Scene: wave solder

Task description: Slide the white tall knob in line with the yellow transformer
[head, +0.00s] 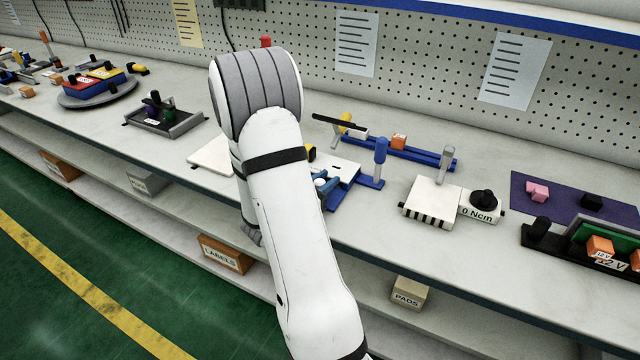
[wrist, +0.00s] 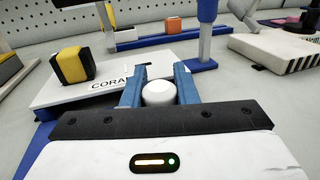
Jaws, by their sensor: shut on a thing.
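The white tall knob (wrist: 160,92) stands between the blue fingers of my gripper (wrist: 157,80) in the wrist view; its rounded top shows and its lower part is hidden. My gripper is shut on it. In the head view, my gripper (head: 326,186) is at the front of the blue-and-white fixture, partly behind my arm. The yellow transformer (wrist: 72,65), a yellow block with black, sits on the white plate (wrist: 100,92) marked "CORA…", farther back and left of the knob. In the head view only a sliver of the transformer (head: 311,152) shows beside my arm.
A blue post (head: 380,151) stands right of the fixture. Behind are a blue rail (head: 428,157) and an orange block (head: 398,142). A white box marked "0 Ncm" (head: 481,214) is to the right. Bare bench lies in front of it.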

